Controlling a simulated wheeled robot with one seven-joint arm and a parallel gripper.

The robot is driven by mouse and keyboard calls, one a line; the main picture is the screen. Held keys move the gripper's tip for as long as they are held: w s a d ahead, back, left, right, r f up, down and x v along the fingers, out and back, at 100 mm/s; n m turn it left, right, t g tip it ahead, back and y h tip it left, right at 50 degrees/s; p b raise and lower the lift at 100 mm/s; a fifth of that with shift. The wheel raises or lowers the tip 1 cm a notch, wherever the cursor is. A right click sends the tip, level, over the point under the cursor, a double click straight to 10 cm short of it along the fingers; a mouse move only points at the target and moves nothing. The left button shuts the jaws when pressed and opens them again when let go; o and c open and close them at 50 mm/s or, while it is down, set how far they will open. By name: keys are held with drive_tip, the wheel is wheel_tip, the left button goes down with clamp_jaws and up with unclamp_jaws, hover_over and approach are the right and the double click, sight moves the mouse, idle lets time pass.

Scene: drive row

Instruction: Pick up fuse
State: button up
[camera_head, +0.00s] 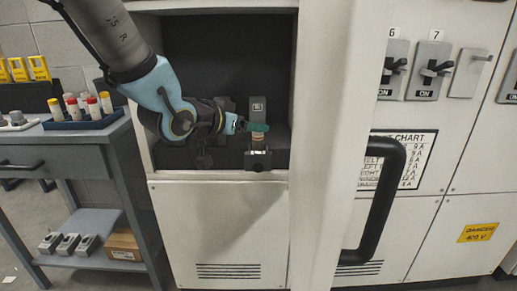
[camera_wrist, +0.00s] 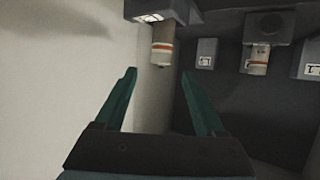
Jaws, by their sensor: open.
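A fuse (camera_wrist: 162,46), pale with a reddish band, sits in a dark holder (camera_wrist: 150,9) at the top of the wrist view. A second fuse (camera_wrist: 258,60) sits in another holder to its right. My gripper (camera_wrist: 160,73) is open and empty, its green fingers pointing toward the first fuse, which appears ahead of the gap between the tips. In the head view, my gripper (camera_head: 257,127) reaches into the cabinet's dark recess, in front of a fuse holder (camera_head: 258,106). A brownish fuse (camera_head: 258,143) shows just below the green finger, partly hidden.
The recess has a pale side wall (camera_wrist: 55,90) close to the left finger. A large black door handle (camera_head: 378,200) stands out at right. A grey cart (camera_head: 70,135) at left carries a blue rack (camera_head: 85,122) of several red- and yellow-capped fuses.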

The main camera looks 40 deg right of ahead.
drive_tip(key=x, duration=0.3)
drive_tip(key=shift+a, duration=0.1)
drive_tip(key=shift+f+x, duration=0.15)
drive_tip(key=shift+x, duration=1.15)
drive_tip(key=shift+f+x, duration=0.1)
drive_tip(key=shift+x, duration=1.2)
drive_tip(key=shift+a, duration=0.15)
drive_tip(key=shift+c, duration=0.4)
clamp_jaws()
